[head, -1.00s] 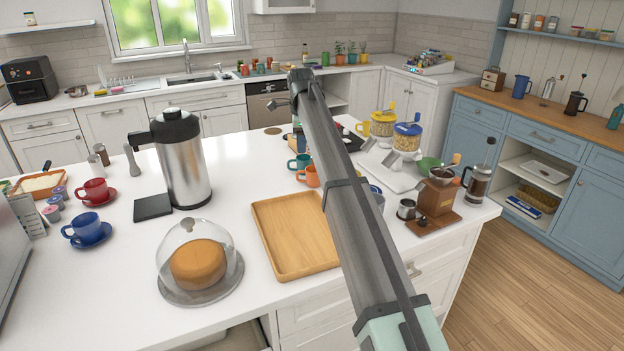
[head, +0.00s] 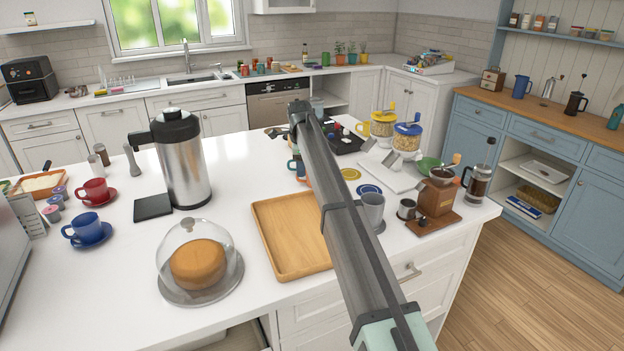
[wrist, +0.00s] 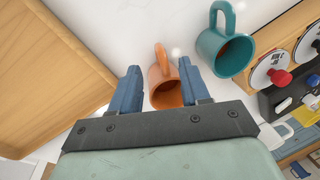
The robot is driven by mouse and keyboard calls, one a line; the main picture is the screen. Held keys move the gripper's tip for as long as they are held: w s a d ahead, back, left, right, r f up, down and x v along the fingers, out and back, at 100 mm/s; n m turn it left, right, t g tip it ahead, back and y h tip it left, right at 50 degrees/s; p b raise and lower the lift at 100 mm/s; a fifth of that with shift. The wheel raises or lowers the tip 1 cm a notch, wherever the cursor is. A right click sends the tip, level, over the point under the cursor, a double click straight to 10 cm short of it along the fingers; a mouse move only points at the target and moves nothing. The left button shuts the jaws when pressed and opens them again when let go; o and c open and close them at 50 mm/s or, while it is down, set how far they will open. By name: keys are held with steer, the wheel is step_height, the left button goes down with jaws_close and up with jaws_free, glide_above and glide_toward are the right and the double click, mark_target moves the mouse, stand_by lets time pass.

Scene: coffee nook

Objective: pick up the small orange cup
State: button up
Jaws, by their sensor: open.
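The small orange cup (wrist: 158,76) is in the middle of the wrist view, its handle pointing away and its mouth partly turned to the camera. My gripper (wrist: 159,68) is open, with one blue finger on each side of the cup in the picture. The right finger overlaps the cup's edge; I cannot tell whether it touches. In the head view only a sliver of the orange cup (head: 307,182) shows beside my arm, which hides the rest.
A teal cup (wrist: 224,50) stands close on the right. A wooden tray (wrist: 47,70) lies on the left. A dark rack (wrist: 290,98) with coloured items is at the far right. In the head view, a grey mug (head: 373,209) stands right of my arm.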

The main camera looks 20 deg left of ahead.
steer(key=f, duration=0.3)
steer(key=shift+w+a+f, duration=0.3)
steer(key=shift+w+f, duration=0.05)
steer(key=shift+w, duration=0.05)
jaws_close()
